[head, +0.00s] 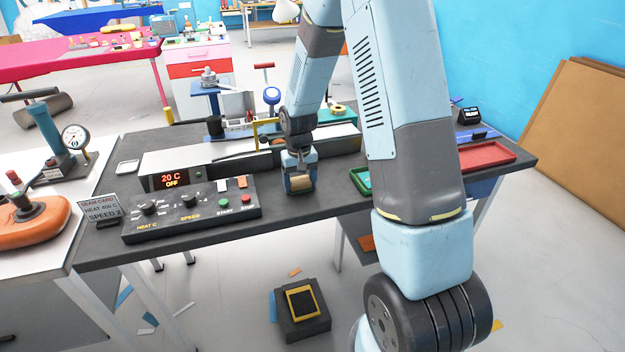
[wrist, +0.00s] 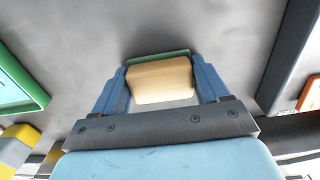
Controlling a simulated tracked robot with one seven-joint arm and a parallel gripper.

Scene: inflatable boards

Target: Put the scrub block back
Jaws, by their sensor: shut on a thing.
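The scrub block (head: 301,183) is a tan wooden block between the fingers of my gripper (head: 300,186), over the front part of the dark bench. In the wrist view the scrub block (wrist: 162,80) shows its wooden body with a thin green layer along its far side. The blue fingers of my gripper (wrist: 161,85) press on it from both sides. I cannot tell whether the block touches the bench top or hangs just above it.
A green tray (head: 357,178) lies right of my gripper, partly hidden by my arm. A red tray (head: 488,154) is farther right. The control box (head: 190,210) with knobs stands to the left. The dark bench (head: 330,203) is bare around the block.

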